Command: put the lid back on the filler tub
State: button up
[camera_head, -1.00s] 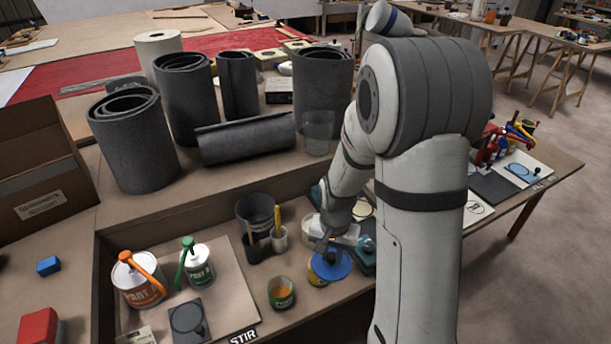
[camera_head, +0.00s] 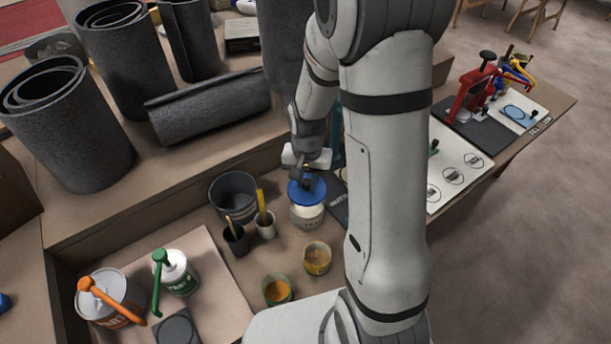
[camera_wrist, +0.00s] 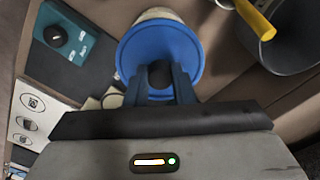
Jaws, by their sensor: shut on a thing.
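The blue lid (camera_head: 296,195) is in my gripper (camera_head: 307,174), which is shut on the lid's dark knob. The wrist view shows the blue lid (camera_wrist: 135,52) below my gripper (camera_wrist: 160,88), with the knob between the two fingers. A white tub with a pale label (camera_head: 307,216), which looks like the filler tub, is directly under the lid in the head view. The lid hides its mouth, and I cannot tell whether the lid touches its rim. In the wrist view a cream edge of the tub (camera_wrist: 157,14) shows past the lid.
Two small open tins stand nearer, one yellow (camera_head: 317,258) and one green (camera_head: 277,291). A dark bucket (camera_head: 232,194) and two cups with tools are left of the tub. A teal device (camera_wrist: 58,38) is close by.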

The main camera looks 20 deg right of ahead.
aim_at(307, 193)
jog(key=shift+s+f+b, duration=0.15)
jog(key=shift+f+b, duration=1.7)
jog(key=shift+f, duration=0.8)
jog(key=shift+f, duration=0.15)
dwell(0.4)
jog(key=o, duration=1.5)
jog(key=shift+r+p, duration=2.5)
jog(key=shift+r, duration=1.1)
jog(key=shift+c, duration=0.4)
